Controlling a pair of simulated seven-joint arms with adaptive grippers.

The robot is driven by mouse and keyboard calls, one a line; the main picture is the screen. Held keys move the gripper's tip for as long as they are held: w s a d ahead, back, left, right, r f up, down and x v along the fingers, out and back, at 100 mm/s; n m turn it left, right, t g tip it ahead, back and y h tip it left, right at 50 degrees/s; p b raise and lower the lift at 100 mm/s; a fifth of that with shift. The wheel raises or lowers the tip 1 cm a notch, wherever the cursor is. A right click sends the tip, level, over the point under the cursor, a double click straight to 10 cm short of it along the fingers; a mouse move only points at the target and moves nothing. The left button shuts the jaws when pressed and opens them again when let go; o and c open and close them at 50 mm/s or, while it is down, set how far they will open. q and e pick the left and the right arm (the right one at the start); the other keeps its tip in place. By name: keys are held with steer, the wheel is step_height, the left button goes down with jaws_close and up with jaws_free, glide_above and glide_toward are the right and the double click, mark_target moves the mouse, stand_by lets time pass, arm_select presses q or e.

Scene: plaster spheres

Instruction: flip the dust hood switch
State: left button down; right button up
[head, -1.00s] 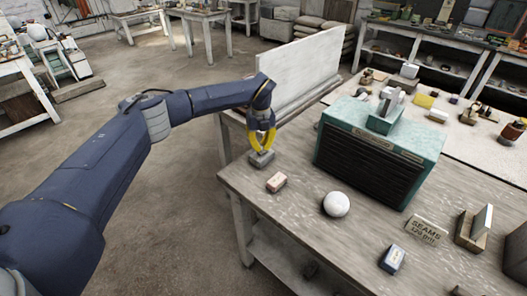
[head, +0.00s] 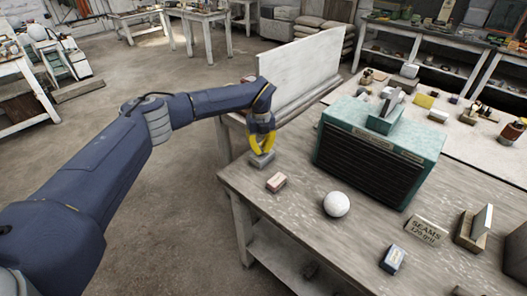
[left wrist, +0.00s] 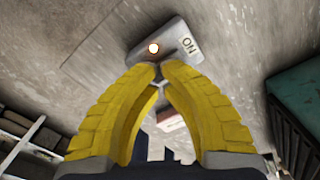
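The switch box (head: 262,160) is a small grey block at the left end of the workbench. In the left wrist view the switch box (left wrist: 178,38) shows the letters ON and a small glowing lamp (left wrist: 153,48). My left gripper (head: 262,151) points down over it, with its yellow fingertips (left wrist: 160,72) together at the box's near edge. I cannot tell whether they touch it, and no lever shows clearly. The dust hood seems to be the green cabinet (head: 340,140) with a black slatted front, to the right. My right gripper is not in view.
A small pinkish block (head: 276,182) lies close to the switch box. A white sphere (head: 336,204), a SEAMS sign (head: 426,230) and a blue block (head: 393,259) stand on the workbench (head: 300,235). A pale upright panel (head: 300,75) stands behind my gripper.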

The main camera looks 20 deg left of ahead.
arm_select(q)
steer(key=shift+f, duration=0.75)
stand_by(0.4)
steer(key=shift+r, duration=3.5)
